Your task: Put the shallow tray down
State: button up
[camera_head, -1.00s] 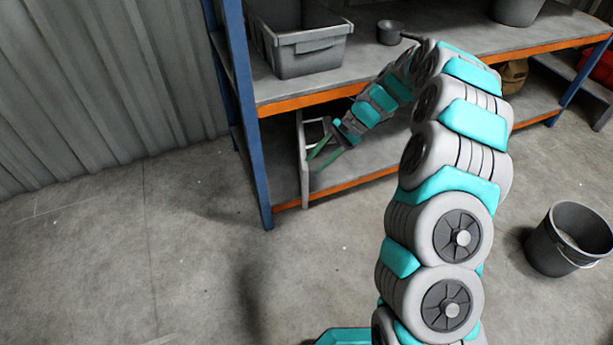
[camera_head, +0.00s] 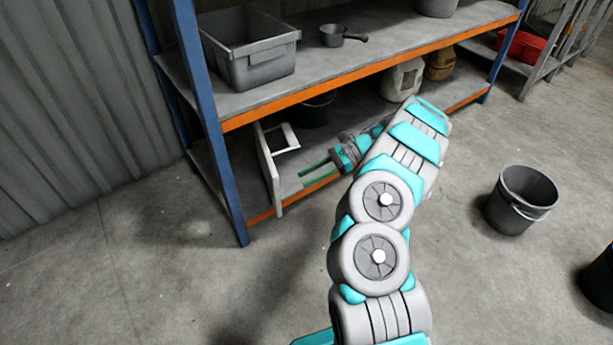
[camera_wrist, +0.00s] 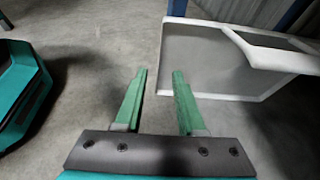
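A pale, shallow rimmed thing, which I take for the tray (camera_head: 268,172), stands on edge at the left front of the lower shelf. In the wrist view its white rim and greyish panel (camera_wrist: 205,62) show at the upper right. My gripper (camera_head: 304,178) is just to its right, with a small gap between them. In the wrist view the two green fingers (camera_wrist: 159,72) are apart with nothing between them, only floor beyond. The tray's lower edge is close to the shelf's orange front beam; its exact contact is hard to tell.
The blue and orange shelf rack (camera_head: 262,113) holds a grey bin (camera_head: 262,65) and a dark pan (camera_head: 332,36) above. A white jerrycan (camera_head: 402,78) and a dark bucket (camera_head: 316,110) are on the lower shelf. A black bucket (camera_head: 520,200) stands on the floor at right. Floor in front is clear.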

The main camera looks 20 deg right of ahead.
jog(key=shift+a, duration=0.1)
jog(key=b+x, duration=0.1)
jog(key=x, duration=0.6)
jog(key=shift+a+f, duration=0.2)
jog(key=shift+a, duration=0.1)
jog(key=shift+c, duration=0.3)
grip_shut()
dwell(0.9)
